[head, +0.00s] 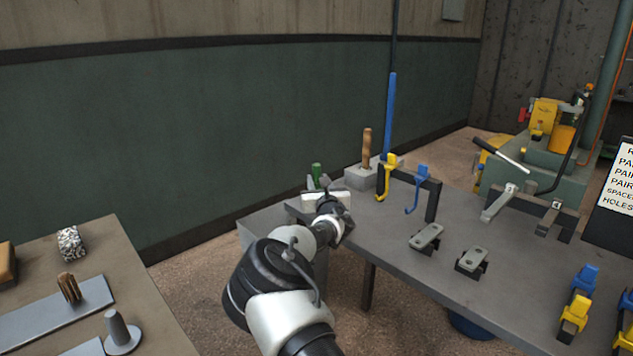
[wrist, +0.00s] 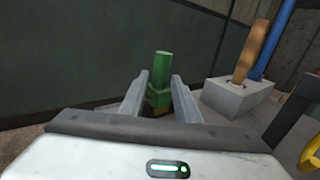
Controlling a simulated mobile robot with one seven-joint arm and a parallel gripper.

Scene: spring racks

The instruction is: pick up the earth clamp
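A green upright piece (wrist: 162,64), which looks like the earth clamp, stands at the far left end of the grey workbench, with a hint of brass colour at its foot. In the head view only its green top (head: 317,169) shows past my gripper (head: 318,183). In the wrist view my gripper (wrist: 159,88) is open, its two grey fingers pointing at the green piece, which shows in the gap between them. I cannot tell whether the fingers touch it. Its lower part is partly hidden by my gripper.
A grey block (head: 361,175) holding a wooden handle (head: 366,148) and a blue rod (head: 389,115) stands close to the right. Yellow (head: 388,178) and blue hooks (head: 415,188) hang on a dark rack. A green wall lies behind.

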